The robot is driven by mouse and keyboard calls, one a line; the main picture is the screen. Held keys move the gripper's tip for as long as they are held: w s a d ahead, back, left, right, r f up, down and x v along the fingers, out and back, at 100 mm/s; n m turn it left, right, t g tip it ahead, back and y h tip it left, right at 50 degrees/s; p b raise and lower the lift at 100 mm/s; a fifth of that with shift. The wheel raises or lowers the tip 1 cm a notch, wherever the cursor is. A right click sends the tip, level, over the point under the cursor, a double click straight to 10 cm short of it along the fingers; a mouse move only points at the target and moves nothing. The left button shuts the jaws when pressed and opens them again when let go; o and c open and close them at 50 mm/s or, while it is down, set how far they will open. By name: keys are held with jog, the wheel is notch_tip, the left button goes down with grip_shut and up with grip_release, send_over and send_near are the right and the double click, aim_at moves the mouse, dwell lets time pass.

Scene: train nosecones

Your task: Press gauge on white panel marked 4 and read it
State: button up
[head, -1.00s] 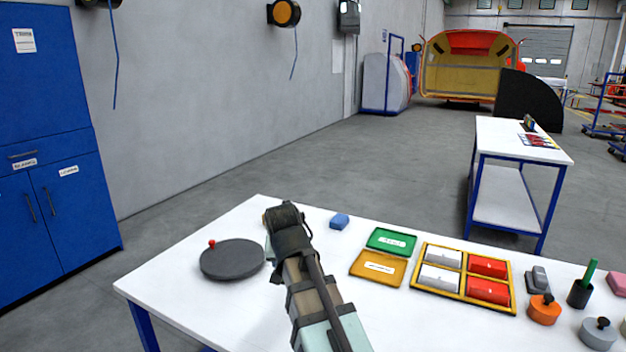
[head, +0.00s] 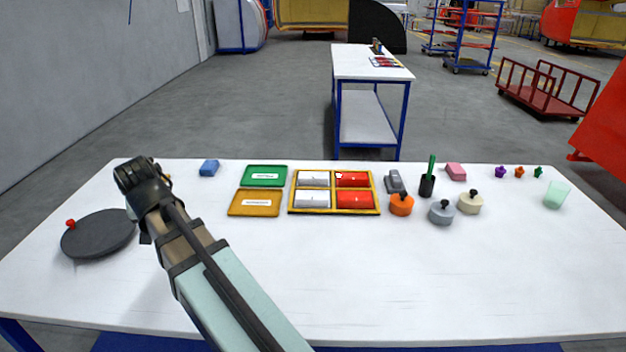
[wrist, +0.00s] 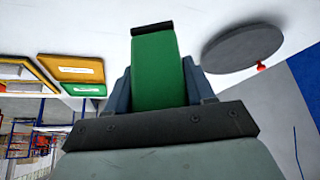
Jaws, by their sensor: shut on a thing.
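My gripper (wrist: 160,85) is shut on a green object (wrist: 157,65) with a black end, which sits between its two blue-grey fingers in the wrist view. I cannot tell for sure that it is the gauge; no dial or reading shows. In the head view my gripper (head: 142,225) is low over the left of the table, mostly hidden behind my own wrist. Two white panels, an upper one (head: 313,179) and a lower one (head: 312,198), lie in the left half of a yellow-framed tray (head: 334,213), well right of my gripper. Their markings are too small to read.
A dark round disc (head: 98,235) with a red knob lies just left of my gripper. Red panels (head: 355,198) fill the tray's right half. Green (head: 264,183) and orange (head: 240,210) trays lie beside it. The table's front (head: 400,285) is clear.

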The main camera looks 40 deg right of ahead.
jog(key=s+d+f+m+g+h, duration=0.1)
jog(key=d+f+m, duration=0.15)
jog(key=d, duration=1.45)
jog(key=s+d+f+m+g+h, duration=0.1)
jog(key=d+m, duration=0.2)
jog(key=d, duration=1.4)
jog(key=d+f+m+h, duration=0.1)
jog(key=d+f+m, duration=0.1)
jog(key=d, duration=1.6)
jog(key=w+d+r+n+t+y, duration=0.2)
jog(key=w+d+n, duration=0.4)
jog(key=w, duration=0.4)
jog(key=shift+n+y, duration=0.5)
jog(key=shift+n, duration=0.15)
jog(key=shift+f, duration=0.1)
send_near(309, 172)
jog(key=shift+w+x, duration=0.2)
jog(key=shift+x, duration=1.25)
jog(key=shift+d+f, duration=0.15)
jog(key=shift+f, duration=0.3)
